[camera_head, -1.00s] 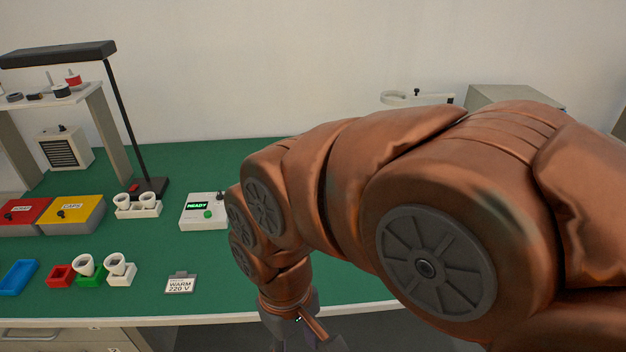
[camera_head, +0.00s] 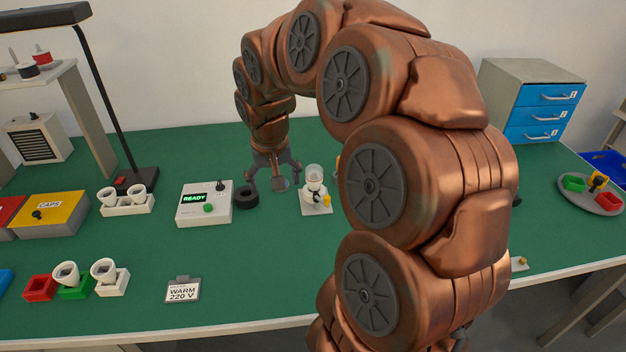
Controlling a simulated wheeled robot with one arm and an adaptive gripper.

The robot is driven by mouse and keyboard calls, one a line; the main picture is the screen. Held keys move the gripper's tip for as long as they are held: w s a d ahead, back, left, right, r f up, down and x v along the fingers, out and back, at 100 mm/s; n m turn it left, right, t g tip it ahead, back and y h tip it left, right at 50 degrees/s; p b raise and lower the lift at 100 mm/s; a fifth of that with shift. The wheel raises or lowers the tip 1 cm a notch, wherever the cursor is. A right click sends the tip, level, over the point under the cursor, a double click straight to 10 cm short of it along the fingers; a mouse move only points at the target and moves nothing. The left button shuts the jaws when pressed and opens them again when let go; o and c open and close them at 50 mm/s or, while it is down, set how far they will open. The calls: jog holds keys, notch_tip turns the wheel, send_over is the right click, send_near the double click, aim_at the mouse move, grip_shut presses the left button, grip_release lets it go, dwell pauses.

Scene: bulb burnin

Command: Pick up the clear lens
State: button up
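I cannot make out the clear lens with certainty. A small glassy, clear-topped piece (camera_head: 315,174) stands upright on a white base plate (camera_head: 317,207), just right of my gripper; I cannot tell if it is a lens or a bulb. My gripper (camera_head: 273,184) points down over the green table, fingers spread apart, with nothing seen between them. Its left finger is close to a black ring (camera_head: 246,198) lying on the table. My arm hides part of the table to the right of the base plate.
A white box reading READY (camera_head: 190,213) stands left of the gripper. A lamp (camera_head: 110,110), white cups (camera_head: 66,273) in holders and a WARM 220 V card (camera_head: 182,290) are farther left. A round tray (camera_head: 606,207) with coloured pieces and blue drawers (camera_head: 545,110) are at right.

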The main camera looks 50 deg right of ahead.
aim_at(314, 169)
jog(key=w+d+f+m+h+b, duration=0.1)
jog(key=w+d+f+m, duration=0.1)
jog(key=d, duration=0.6)
jog(key=w+d+f+m+h+b, duration=0.1)
jog(key=w+d+m, duration=0.1)
jog(key=d, duration=0.6)
jog(key=shift+t, duration=0.4)
jog(key=shift+p+x, duration=0.95)
jog(key=shift+x, duration=2.95)
jog(key=c, duration=0.9)
jog(key=shift+o, duration=0.2)
jog(key=shift+r, duration=0.1)
